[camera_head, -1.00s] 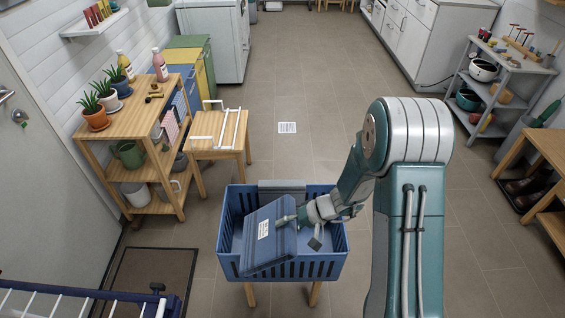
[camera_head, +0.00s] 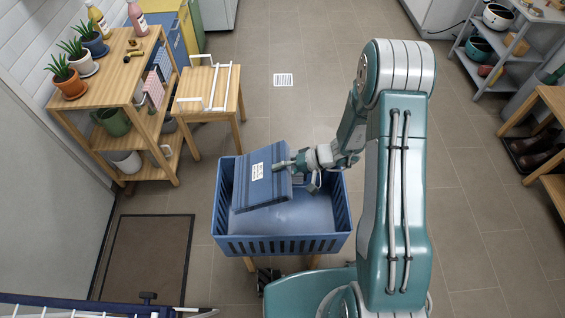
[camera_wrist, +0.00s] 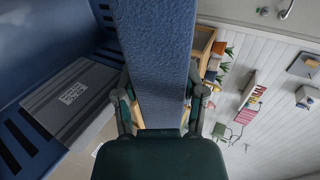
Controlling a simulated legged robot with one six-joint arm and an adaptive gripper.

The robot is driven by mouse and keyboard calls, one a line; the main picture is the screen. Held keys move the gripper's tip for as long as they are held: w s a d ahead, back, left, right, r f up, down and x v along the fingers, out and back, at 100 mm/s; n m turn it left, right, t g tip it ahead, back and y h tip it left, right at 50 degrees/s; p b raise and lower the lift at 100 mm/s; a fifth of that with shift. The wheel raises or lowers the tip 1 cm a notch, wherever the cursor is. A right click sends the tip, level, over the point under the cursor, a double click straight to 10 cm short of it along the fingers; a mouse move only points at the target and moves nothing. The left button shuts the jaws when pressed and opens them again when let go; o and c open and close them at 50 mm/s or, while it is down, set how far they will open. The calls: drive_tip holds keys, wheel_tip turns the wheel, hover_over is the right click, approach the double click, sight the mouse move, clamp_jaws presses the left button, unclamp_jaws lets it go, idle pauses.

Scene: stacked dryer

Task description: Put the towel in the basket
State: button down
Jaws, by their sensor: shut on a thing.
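The blue folded towel (camera_head: 262,178) has a white label and is tilted within the outline of the blue basket (camera_head: 282,245), toward its back left. I cannot tell whether it touches the basket floor. My gripper (camera_head: 285,166) is shut on the towel's right edge. In the wrist view the towel (camera_wrist: 155,60) stands as a slab between the fingers of my gripper (camera_wrist: 160,105), and the basket wall (camera_wrist: 30,145) shows at left. A grey labelled panel or folded item (camera_wrist: 75,98) is by the basket wall; its exact resting place is unclear. The basket's front floor is bare.
The basket stands on a wooden-legged support. A wooden stool with a white frame (camera_head: 212,92) is behind it at left, near a plant shelf (camera_head: 112,85). A drying rack (camera_head: 60,305) is at the front left. A dark mat (camera_head: 145,260) lies left; open floor lies right.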

wheel_tip(320, 180, down, 15)
drive_tip(key=shift+r, duration=0.2)
idle(0.6)
drive_tip(key=shift+a, duration=0.1)
drive_tip(key=shift+c, duration=0.4)
unclamp_jaws()
